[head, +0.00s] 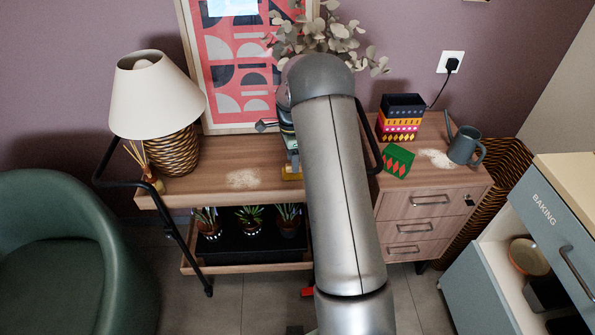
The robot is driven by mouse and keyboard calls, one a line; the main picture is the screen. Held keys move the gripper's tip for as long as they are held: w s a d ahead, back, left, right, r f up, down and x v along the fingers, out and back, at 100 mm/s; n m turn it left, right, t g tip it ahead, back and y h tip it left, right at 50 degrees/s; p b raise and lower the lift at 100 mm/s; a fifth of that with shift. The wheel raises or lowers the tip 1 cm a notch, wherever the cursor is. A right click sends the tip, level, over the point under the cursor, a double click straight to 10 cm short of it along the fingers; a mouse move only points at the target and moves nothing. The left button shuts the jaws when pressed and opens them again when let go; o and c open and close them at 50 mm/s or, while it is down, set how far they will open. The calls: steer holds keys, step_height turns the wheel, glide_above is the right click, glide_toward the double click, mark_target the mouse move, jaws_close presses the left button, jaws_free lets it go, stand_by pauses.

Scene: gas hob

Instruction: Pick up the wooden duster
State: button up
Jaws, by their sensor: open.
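My gripper (291,158) is mostly hidden behind my own grey arm in the head view. Only its left side shows, pointing down over the wooden console top (205,187), and it is open. A small ochre-yellow piece (291,173) shows just below it at the arm's left edge. It may be part of the wooden duster, but too little shows to tell. I cannot make out the duster anywhere else. I cannot tell whether the gripper touches the yellow piece.
A lamp (158,95) stands left. Pale powder patches (242,179) lie on the console and the drawer cabinet (430,202). Right are stacked boxes (400,117), a green-red patterned object (397,160) and a watering can (465,147). Potted plants (249,217) sit below. A green armchair (65,255) is front left.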

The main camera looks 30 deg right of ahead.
steer(key=shift+f, duration=0.45)
steer(key=shift+c, duration=0.2)
jaws_close()
step_height(320, 180, up, 10)
steer(key=shift+r, duration=0.1)
